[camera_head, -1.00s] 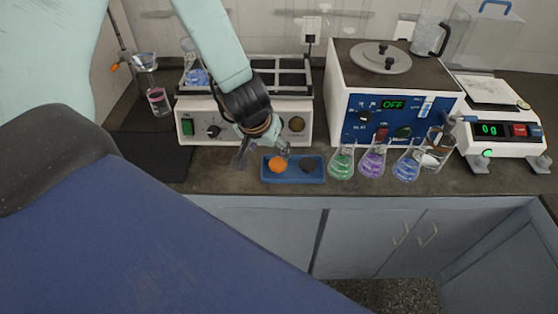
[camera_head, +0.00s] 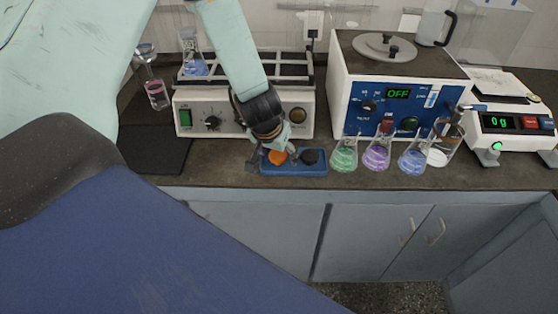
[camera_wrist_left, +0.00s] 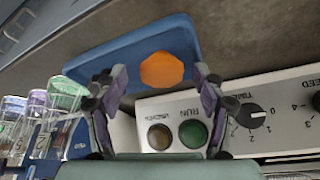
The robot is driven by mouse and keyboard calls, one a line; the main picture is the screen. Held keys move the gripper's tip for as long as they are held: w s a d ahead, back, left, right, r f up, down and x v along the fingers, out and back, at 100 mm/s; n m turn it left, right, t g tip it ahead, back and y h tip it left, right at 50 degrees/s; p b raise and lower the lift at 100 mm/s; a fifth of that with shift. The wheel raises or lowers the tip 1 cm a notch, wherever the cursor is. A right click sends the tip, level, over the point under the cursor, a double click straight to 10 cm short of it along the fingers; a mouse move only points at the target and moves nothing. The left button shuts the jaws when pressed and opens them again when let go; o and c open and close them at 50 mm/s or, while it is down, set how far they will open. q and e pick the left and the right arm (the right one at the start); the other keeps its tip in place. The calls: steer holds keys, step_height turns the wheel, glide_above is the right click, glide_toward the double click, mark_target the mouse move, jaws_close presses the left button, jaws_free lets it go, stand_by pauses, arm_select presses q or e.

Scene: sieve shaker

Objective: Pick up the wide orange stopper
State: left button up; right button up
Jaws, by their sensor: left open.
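The orange stopper (camera_head: 277,157) sits in a small blue tray (camera_head: 292,171) at the front of the counter. I cannot tell whether a finger touches the stopper. My right gripper is not in view.
A shaker with a knob panel (camera_head: 215,122) stands behind the tray. Flasks with green (camera_head: 344,158), purple (camera_head: 377,157) and blue liquid (camera_head: 412,161) stand close on the right. A blue-fronted machine (camera_head: 395,95) and a balance (camera_head: 512,125) stand further right.

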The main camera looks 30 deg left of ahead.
mark_target(277, 156)
arm_select(q)
steer(key=shift+a, duration=0.2)
steer(key=shift+c, duration=0.2)
steer(key=shift+s+d+r, duration=0.1)
steer(key=shift+d+r, duration=0.05)
steer(key=shift+d, duration=0.05)
steer(key=c, duration=0.7)
steer(key=shift+a, duration=0.15)
steer(key=c, duration=0.3)
steer(key=shift+r+p, duration=0.4)
steer(key=shift+p, duration=0.05)
step_height(277, 156, up, 17)
steer(key=p, duration=1.3)
steer(key=shift+p, duration=0.3)
